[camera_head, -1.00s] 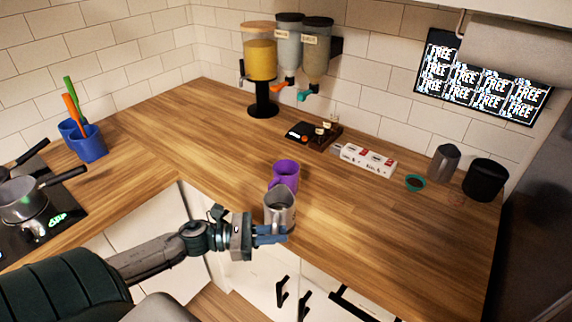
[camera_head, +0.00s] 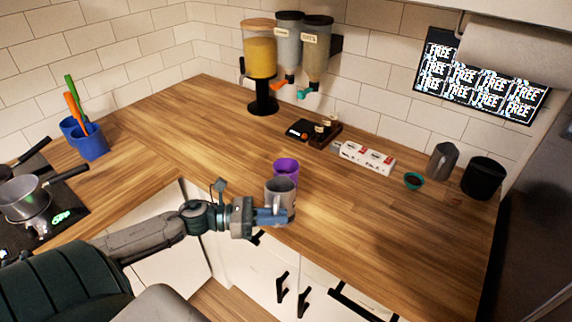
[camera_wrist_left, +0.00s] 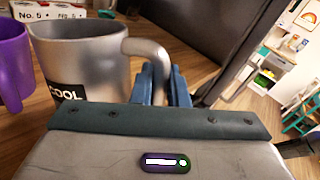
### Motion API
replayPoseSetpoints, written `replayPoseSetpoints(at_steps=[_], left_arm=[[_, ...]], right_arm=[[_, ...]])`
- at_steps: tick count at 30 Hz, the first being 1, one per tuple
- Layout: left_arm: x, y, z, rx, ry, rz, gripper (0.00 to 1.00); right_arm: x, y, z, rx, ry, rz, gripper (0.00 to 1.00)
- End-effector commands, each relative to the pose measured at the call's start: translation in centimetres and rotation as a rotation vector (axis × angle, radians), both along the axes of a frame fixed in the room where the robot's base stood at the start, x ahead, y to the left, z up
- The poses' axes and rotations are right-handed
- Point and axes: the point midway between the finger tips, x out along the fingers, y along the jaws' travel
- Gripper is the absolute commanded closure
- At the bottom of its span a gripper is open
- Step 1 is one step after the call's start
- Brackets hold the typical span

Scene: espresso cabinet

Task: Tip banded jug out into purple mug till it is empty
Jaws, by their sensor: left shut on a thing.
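The jug (camera_head: 281,193) is metallic grey, with a dark label reading "COOL" in the left wrist view (camera_wrist_left: 82,62). My left gripper (camera_head: 275,214) is shut on its handle, which shows between the blue fingers in the left wrist view (camera_wrist_left: 160,88). The jug is near upright and held at the counter's front edge. The purple mug (camera_head: 286,168) stands on the counter just behind the jug, partly hidden by it; it also shows at the left of the left wrist view (camera_wrist_left: 13,65). The contents of both cannot be seen. My right gripper is not in view.
A dispenser (camera_head: 261,62) stands at the back. The wooden counter (camera_head: 380,225) right of the jug is clear.

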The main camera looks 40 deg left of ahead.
Motion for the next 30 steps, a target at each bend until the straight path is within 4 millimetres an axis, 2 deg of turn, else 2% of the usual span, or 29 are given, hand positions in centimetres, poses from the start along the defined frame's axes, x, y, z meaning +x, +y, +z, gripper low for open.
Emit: replayPoseSetpoints(at_steps=[14, 24, 30], left_arm=[[2.3, 1.2, 3.4, -0.110, 0.207, -0.001, 1.00], [4.2, 2.2, 5.6, -0.190, 0.357, 0.000, 1.00], [4.7, 2.5, 6.5, -0.227, 0.423, 0.000, 1.00]], right_arm=[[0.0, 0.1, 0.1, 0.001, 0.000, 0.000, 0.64], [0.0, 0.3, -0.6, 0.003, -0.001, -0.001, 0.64], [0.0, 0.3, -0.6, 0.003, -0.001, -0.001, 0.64]])
